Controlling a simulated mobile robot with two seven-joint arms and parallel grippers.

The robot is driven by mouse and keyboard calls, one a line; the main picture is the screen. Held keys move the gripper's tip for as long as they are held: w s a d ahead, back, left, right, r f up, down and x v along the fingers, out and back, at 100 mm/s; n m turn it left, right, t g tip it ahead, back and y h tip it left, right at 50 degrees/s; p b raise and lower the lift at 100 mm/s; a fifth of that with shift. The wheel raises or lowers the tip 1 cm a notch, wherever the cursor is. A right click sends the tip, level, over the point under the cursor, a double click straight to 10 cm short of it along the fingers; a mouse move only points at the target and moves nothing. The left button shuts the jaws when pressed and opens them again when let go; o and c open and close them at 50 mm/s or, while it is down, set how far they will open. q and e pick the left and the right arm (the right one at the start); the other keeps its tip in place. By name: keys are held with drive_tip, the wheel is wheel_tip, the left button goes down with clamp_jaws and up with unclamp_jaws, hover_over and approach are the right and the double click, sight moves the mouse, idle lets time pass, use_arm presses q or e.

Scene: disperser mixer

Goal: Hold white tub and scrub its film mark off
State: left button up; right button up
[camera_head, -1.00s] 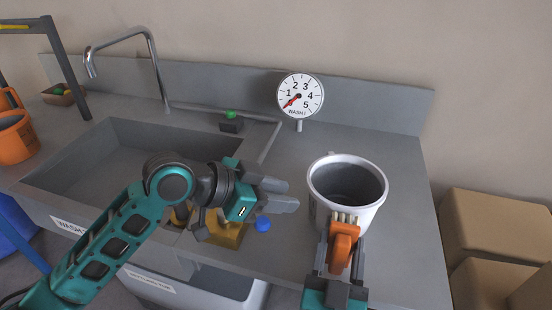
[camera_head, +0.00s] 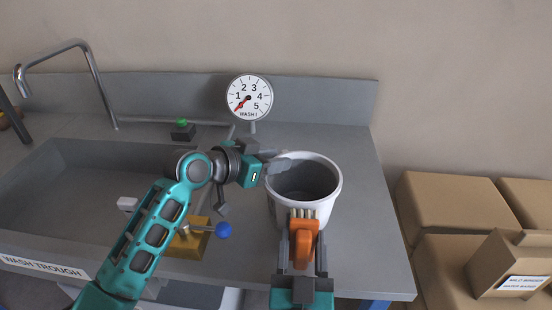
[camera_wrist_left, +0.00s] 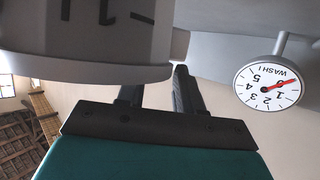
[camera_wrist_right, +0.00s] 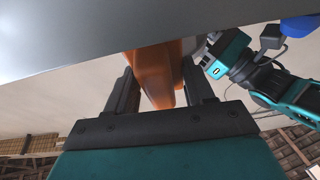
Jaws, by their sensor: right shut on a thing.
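The white tub (camera_head: 333,190), grey inside, stands upright on the counter. My left gripper (camera_head: 277,160) is at its far left rim, fingers apart. In the left wrist view the tub (camera_wrist_left: 100,70) shows large with dark marks on its wall, and its rim covers one fingertip; I cannot tell whether they touch. My right gripper (camera_head: 303,262) is shut on the orange brush (camera_head: 303,240) in front of the tub. The brush's pale bristles are at the tub's near wall; contact is unclear. The brush also shows in the right wrist view (camera_wrist_right: 160,75). I cannot make out the film mark.
The wash trough (camera_head: 70,190) with a tap (camera_head: 95,75) is at left. A dial (camera_head: 249,97) stands behind the tub, and a green button (camera_head: 182,128) is near the wall. A blue-knobbed lever (camera_head: 223,230) is beside my left arm. Cardboard boxes (camera_head: 460,205) are at right.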

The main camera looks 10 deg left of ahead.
use_arm(q)
drive_tip(key=shift+w+d+f, duration=0.25)
drive_tip(key=shift+w+d, duration=0.1)
drive_tip(key=shift+d, duration=0.05)
clamp_jaws()
drive_tip(key=shift+o, duration=0.2)
unclamp_jaws()
idle(0.4)
